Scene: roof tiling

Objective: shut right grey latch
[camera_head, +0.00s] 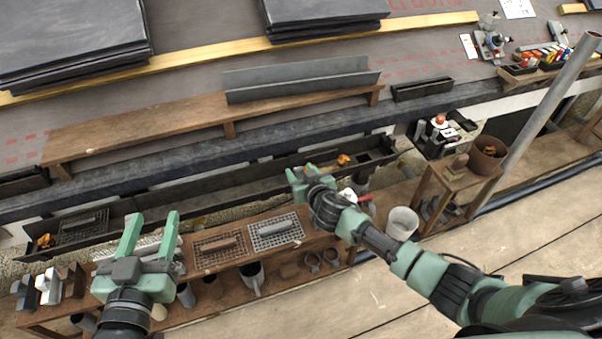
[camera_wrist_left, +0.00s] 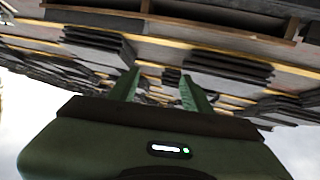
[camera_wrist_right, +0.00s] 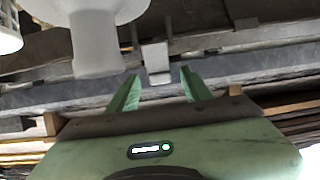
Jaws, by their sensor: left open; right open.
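My right gripper (camera_head: 301,173) is open and empty over the long dark gutter (camera_head: 225,187); it also shows in the right wrist view (camera_wrist_right: 160,88). There, a small light grey block (camera_wrist_right: 155,62) shows just beyond the gap between the fingertips. It looks like a latch, but I cannot tell for sure or see whether it is shut. No contact with it is visible. In the head view my right gripper and forearm hide part of this area. My left gripper (camera_head: 151,225) is open and empty above the left part of the low wooden bench (camera_head: 215,290).
A brown grate (camera_head: 220,245) and a grey grate (camera_head: 275,230) lie on the bench. A white bucket (camera_head: 402,222) stands right of my right wrist. An orange item (camera_head: 343,160) sits near the gutter's right part. A grey pole (camera_head: 540,120) slants at the right.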

